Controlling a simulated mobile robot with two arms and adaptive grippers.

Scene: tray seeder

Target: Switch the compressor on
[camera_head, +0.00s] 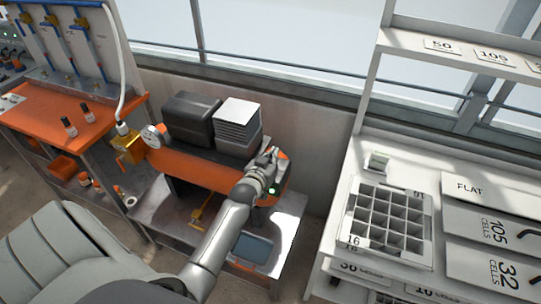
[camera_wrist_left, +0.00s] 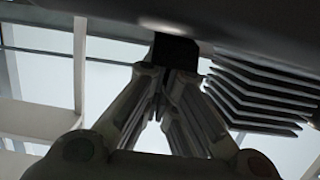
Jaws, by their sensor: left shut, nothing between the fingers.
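The compressor has an orange tank (camera_head: 195,168), a dark motor housing (camera_head: 190,118), a pale finned block (camera_head: 238,120) and a round gauge (camera_head: 153,136). It stands on a grey bench. My left gripper (camera_head: 274,157) is at the tank's right end, just right of the finned block. Its fingers (camera_wrist_left: 165,88) are closed together and empty. In the left wrist view a small black block (camera_wrist_left: 176,50) is right at the fingertips; I cannot tell whether they touch it. The fins (camera_wrist_left: 260,92) show to its right. The switch is not clearly visible in the head view. My right gripper is not in view.
An orange-topped bench (camera_head: 50,118) with small bottles stands at left. A white hose (camera_head: 122,75) rises from the brass fitting (camera_head: 127,146). At right, a white shelf holds a cell tray (camera_head: 352,212) and labelled flats (camera_head: 480,187). A wall and window lie behind the compressor.

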